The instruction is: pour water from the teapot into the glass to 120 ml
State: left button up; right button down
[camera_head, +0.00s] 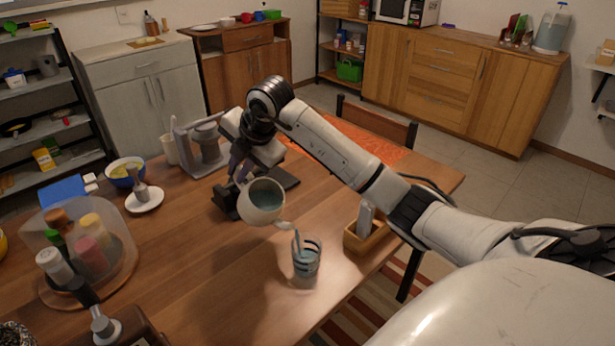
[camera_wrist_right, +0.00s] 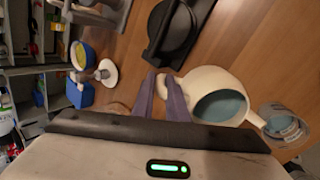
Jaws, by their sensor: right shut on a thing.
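My right gripper (camera_head: 238,178) is shut on the handle of a cream teapot (camera_head: 256,213) and holds it above the table. The teapot is tilted, its spout pointing down toward the glass. Blue water shows through its open top, also in the right wrist view (camera_wrist_right: 215,103). A thin bluish stream runs from the spout into the glass. The clear glass (camera_head: 306,266) with dark bands stands upright on the table below the spout. It holds some bluish water, but I cannot read the amount. My left gripper is not in view.
A black stand (camera_wrist_right: 180,35) lies behind the teapot. A wooden box (camera_head: 364,238) stands right of the glass. A covered round tray (camera_head: 115,283) of spice jars stands at left. A bowl (camera_head: 124,172) and grey machine (camera_head: 203,150) stand farther back. Table around the glass is mostly clear.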

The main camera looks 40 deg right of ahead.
pick_arm(q)
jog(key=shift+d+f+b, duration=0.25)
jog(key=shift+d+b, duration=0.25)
jog(key=shift+b, duration=0.1)
pick_arm(e)
jog(key=shift+s+r+t, duration=0.5)
jog(key=shift+s+r, duration=0.1)
jog(key=shift+r, duration=0.05)
dwell(0.5)
